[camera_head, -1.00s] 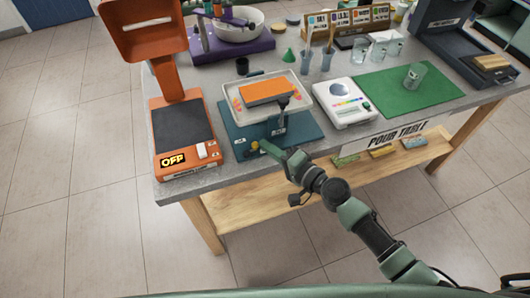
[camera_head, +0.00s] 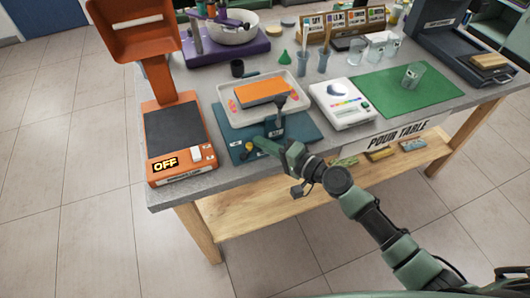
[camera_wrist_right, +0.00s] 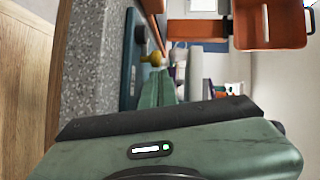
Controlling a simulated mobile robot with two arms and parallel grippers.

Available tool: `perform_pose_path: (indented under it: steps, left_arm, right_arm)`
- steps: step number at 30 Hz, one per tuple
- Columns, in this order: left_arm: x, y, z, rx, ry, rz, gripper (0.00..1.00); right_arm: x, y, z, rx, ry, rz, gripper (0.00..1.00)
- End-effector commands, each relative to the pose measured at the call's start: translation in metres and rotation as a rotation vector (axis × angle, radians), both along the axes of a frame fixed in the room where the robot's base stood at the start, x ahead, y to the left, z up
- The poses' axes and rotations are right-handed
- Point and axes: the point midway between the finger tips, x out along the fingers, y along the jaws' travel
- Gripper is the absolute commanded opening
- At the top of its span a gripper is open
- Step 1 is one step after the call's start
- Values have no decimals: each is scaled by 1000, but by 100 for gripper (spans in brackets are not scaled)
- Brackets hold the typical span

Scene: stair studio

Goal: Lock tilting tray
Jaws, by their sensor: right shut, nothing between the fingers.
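The tilting tray (camera_head: 290,113) is pale, with an orange block (camera_head: 262,92) on it. It stands over a teal base board (camera_head: 303,128) near the table's front edge. A dark-knobbed lever (camera_head: 280,107) stands at the tray's front right. A small yellow knob (camera_head: 249,147) sits at the board's front left. My right gripper (camera_head: 259,143) is shut and empty, with its tips close beside the yellow knob. In the wrist view, the green fingers (camera_wrist_right: 158,88) point at the yellow knob (camera_wrist_right: 153,59); I cannot tell whether they touch. My left gripper is out of view.
An orange lamp stand (camera_head: 180,130) with an OFF display stands left of the board. A white device (camera_head: 342,108) and a green mat (camera_head: 440,90) with a glass beaker (camera_head: 412,76) lie to the right. Cups and a funnel stand behind. The floor in front is clear.

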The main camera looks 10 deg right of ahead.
Motion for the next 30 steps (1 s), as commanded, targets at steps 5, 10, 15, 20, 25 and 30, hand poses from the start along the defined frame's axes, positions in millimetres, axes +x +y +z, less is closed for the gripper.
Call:
perform_pose_path:
  steps: [5,10,15,20,25,30]
  left_arm:
    - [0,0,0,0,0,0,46]
    - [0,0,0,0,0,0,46]
    - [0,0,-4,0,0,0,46]
    - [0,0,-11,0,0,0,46]
    - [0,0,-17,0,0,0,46]
    - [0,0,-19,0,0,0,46]
  right_arm:
    - [0,0,0,0,0,0,0]
    - [0,0,0,0,0,0,0]
    - [-11,-11,0,-2,0,-1,0]
    - [-32,-30,2,-4,1,0,0]
    - [-48,-47,6,-1,2,0,0]
    - [-56,-54,10,-1,1,0,0]
